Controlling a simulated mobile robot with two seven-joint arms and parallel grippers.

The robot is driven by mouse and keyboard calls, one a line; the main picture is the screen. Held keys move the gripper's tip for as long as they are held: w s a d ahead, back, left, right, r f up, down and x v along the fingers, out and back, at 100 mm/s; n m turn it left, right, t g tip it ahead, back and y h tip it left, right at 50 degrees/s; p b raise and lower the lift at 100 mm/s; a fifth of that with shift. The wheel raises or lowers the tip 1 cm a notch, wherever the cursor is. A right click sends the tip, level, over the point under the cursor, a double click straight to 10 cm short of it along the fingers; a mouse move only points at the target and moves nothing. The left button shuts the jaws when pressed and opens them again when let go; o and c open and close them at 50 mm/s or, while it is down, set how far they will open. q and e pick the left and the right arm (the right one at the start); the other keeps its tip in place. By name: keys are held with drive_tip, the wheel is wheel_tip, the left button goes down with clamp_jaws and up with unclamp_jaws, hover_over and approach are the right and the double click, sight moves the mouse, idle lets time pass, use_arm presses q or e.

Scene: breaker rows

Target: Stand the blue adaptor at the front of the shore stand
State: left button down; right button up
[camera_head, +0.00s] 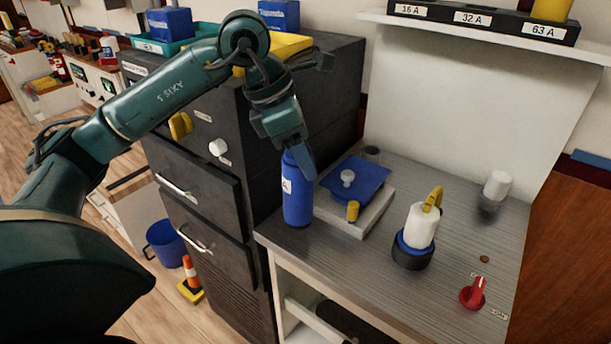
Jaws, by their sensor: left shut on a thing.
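My left gripper (298,152) is shut on the top of a blue cylinder with a small white label, the blue adaptor (298,198). It is upright at the left edge of the grey worktop (335,258), in front of the dark cabinet. I cannot tell whether its base touches the worktop. Just right of it is a low grey box with a blue top plate (372,180), a pale knob and a yellow peg. I cannot tell which part is the shore stand. My right gripper is not in view.
A white plug with a yellow handle (422,226) stands in a dark blue-ringed socket. A red rotary switch (473,292) is at the front right, and a white cylinder (496,186) is at the back right. A labelled shelf (475,32) hangs above. The worktop's front left is clear.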

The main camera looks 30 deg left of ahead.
use_arm(q)
drive_tip(key=shift+f, duration=1.85)
drive_tip(key=c, duration=0.6)
unclamp_jaws()
drive_tip(key=v, duration=1.2)
drive_tip(key=shift+p, duration=0.3)
